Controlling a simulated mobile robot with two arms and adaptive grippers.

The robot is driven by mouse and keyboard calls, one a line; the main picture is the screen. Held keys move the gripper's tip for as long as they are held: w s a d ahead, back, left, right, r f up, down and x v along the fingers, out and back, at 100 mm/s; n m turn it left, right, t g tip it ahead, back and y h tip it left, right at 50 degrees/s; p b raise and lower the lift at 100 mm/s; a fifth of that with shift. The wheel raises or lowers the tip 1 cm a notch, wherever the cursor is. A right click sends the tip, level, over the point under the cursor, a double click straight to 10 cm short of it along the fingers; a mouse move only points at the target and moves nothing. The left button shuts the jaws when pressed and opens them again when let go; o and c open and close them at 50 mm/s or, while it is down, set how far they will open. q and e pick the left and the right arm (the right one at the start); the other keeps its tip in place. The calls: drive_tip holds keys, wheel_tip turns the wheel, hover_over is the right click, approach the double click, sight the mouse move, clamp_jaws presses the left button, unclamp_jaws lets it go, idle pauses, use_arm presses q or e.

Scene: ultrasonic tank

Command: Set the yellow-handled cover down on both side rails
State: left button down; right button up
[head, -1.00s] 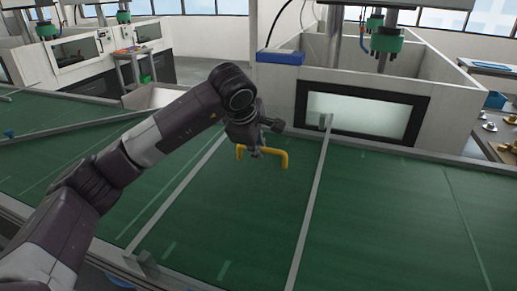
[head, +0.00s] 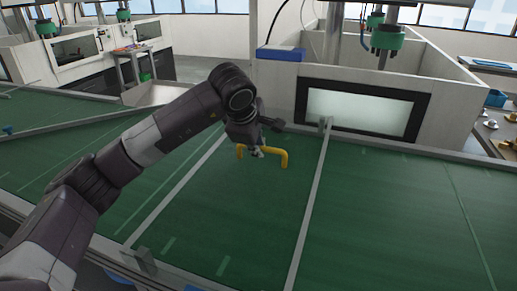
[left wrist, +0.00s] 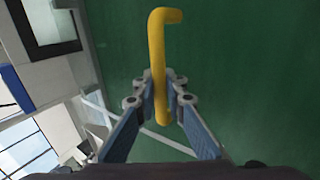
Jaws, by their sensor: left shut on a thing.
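The cover's yellow handle (head: 284,160) shows in the head view between two pale grey side rails, the left rail (head: 178,193) and the right rail (head: 308,215). My left gripper (head: 257,151) is shut on the handle's bar. In the left wrist view, the two fingers (left wrist: 162,100) close around the yellow handle (left wrist: 156,45), with plain green behind it. I cannot tell the cover's plate from the green surface, nor whether it touches the rails. My right gripper is not in view.
A white tank housing with a dark-framed window (head: 362,112) stands just behind the rails. A blue box (head: 281,54) sits on its left rim. The green surface (head: 400,220) right of the right rail is clear. Small metal parts (head: 496,130) lie at the far right.

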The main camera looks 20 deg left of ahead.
use_arm(q)
drive_tip(key=c, duration=1.9)
unclamp_jaws()
drive_tip(key=shift+s+f, duration=0.1)
drive_tip(key=shift+f, duration=0.15)
drive_tip(key=v, duration=1.2)
drive_tip(key=shift+r, duration=0.2)
